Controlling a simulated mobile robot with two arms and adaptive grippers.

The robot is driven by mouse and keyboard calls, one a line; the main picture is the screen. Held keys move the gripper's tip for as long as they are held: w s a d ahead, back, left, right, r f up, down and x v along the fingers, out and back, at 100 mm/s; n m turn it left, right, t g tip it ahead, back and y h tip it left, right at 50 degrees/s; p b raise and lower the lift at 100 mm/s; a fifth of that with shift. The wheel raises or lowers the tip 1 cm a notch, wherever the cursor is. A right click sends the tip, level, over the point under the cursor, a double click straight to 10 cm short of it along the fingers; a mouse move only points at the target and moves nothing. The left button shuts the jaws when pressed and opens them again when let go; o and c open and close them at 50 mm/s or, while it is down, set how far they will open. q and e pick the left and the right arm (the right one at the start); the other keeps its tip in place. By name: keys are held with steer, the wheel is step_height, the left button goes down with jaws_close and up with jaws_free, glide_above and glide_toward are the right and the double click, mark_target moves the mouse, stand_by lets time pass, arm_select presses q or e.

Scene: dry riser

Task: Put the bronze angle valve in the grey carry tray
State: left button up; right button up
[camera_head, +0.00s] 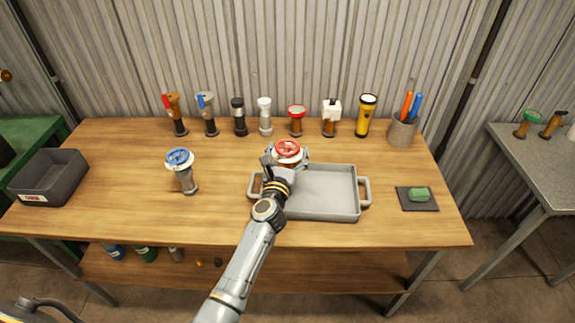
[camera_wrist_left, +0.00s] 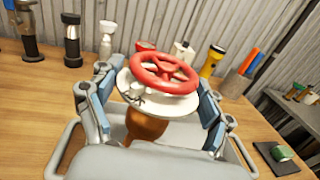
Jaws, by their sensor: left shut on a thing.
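The valve with a red handwheel, a pale disc under it and a bronze-brown body (camera_wrist_left: 165,80) is between the fingers of my left gripper (camera_wrist_left: 158,115). My left gripper is shut on it. In the head view the red handwheel (camera_head: 288,148) shows above the gripper, at the upper left part of the grey carry tray (camera_head: 345,213). The tray has a handle at each end and its visible floor is empty. The lower part of the valve is hidden by the gripper, so I cannot tell whether it touches the tray. My right gripper is not in view.
Several valves and fittings stand along the back, with a yellow torch (camera_head: 366,116) and a pen cup (camera_head: 403,130). A blue-wheeled valve (camera_head: 182,172) stands left of the tray. A dark bin (camera_head: 50,177) is far left, a green sponge (camera_head: 418,195) on a dark mat right.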

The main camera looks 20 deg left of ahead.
arm_select(q)
steer(key=f+b, duration=0.1)
steer(key=f, duration=0.1)
steer(key=f+b, duration=0.1)
steer(key=b, duration=0.1)
steer(key=shift+w+a+f, duration=0.1)
steer(key=shift+w+f, duration=0.25)
steer(key=shift+r, duration=0.1)
steer(key=o, duration=1.8)
steer(key=shift+f, duration=0.2)
steer(key=shift+c, duration=0.2)
steer(key=shift+s, duration=0.1)
